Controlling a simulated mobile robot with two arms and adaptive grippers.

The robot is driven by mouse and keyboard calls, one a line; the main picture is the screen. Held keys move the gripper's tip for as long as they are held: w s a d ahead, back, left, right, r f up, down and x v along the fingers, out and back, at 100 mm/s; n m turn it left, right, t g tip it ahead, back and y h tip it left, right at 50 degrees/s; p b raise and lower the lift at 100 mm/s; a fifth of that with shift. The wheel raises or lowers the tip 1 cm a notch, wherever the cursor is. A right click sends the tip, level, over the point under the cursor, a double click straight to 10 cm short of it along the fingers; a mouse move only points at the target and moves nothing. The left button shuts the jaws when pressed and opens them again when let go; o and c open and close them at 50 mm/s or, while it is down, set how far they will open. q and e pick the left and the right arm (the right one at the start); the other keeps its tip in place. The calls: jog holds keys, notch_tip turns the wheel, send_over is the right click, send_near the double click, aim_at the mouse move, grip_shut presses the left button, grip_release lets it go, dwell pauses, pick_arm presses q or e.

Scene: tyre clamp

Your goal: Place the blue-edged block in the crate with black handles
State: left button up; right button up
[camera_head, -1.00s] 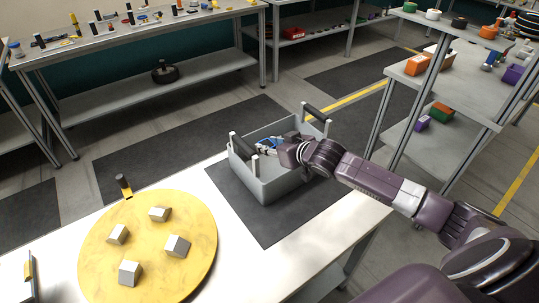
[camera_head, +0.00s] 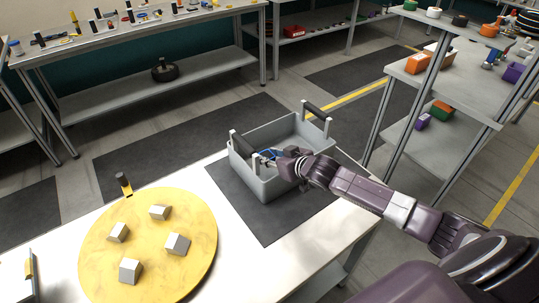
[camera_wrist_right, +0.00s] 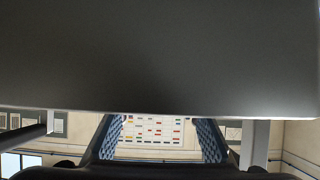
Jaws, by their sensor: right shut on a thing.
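The crate with black handles (camera_head: 290,185) is an open grey box on the white table, with a black handle on posts at each end. My right gripper (camera_head: 265,155) reaches over its near right wall and points left, beside the near handle's post. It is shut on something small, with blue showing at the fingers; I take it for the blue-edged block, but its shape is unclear. In the right wrist view the blue-lined fingers (camera_wrist_right: 160,135) stand apart. My left gripper is not in view.
A round yellow board (camera_head: 150,240) with several pale blocks lies left of the crate. A small black and yellow piece (camera_head: 124,185) stands at its far edge. The crate rests on a dark mat (camera_head: 270,225). Shelves (camera_head: 440,85) stand at the right.

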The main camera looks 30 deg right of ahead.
jog(key=shift+f, duration=0.15)
jog(key=o, duration=1.1)
jog(key=shift+o, duration=0.2)
jog(key=shift+r, duration=0.6)
jog(key=v, duration=1.2)
jog(key=shift+b, duration=0.3)
